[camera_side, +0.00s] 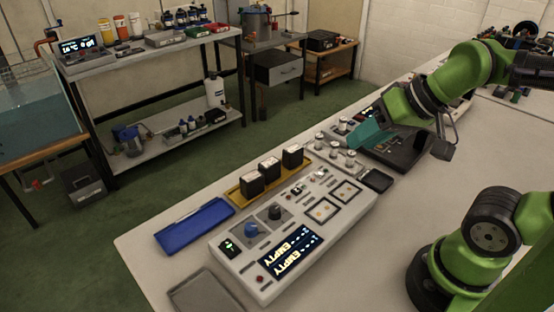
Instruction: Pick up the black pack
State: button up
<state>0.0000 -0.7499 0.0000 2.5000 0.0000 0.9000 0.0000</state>
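Several black box-shaped packs stand upright in a row in a yellow tray (237,196) on the white bench: a left pack (251,184), a middle pack (270,169) and a right pack (293,156). Their tops look pale or marked. Which one the task means I cannot tell. My gripper (358,142), with teal parts, is to the right of the packs and farther back, over small silver-topped items and a dark tray. It is apart from the packs. Its fingertips are too small and partly hidden to show whether it is open or shut.
A white control console (290,235) with knobs and screens reading EMPTY stands in front of the packs. A blue tray (195,225) lies left of them, a grey flat tray (205,292) at the front. A small black tray (377,181) lies right of the console.

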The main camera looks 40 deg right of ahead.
jog(key=o, duration=0.6)
jog(key=shift+o, duration=0.2)
jog(key=n+g+h, duration=0.2)
jog(key=n+g, duration=0.1)
jog(key=g, duration=0.3)
send_near(293, 148)
notch_tip(293, 148, down, 6)
jog(key=shift+s+f, duration=0.1)
jog(key=shift+f, duration=0.1)
jog(key=shift+t, duration=0.3)
jog(key=shift+w+f, duration=0.25)
jog(key=shift+f, duration=0.7)
jog(key=shift+w+f, duration=0.25)
jog(key=shift+f, duration=0.7)
jog(key=shift+w+f, duration=0.2)
jog(key=shift+f, duration=0.7)
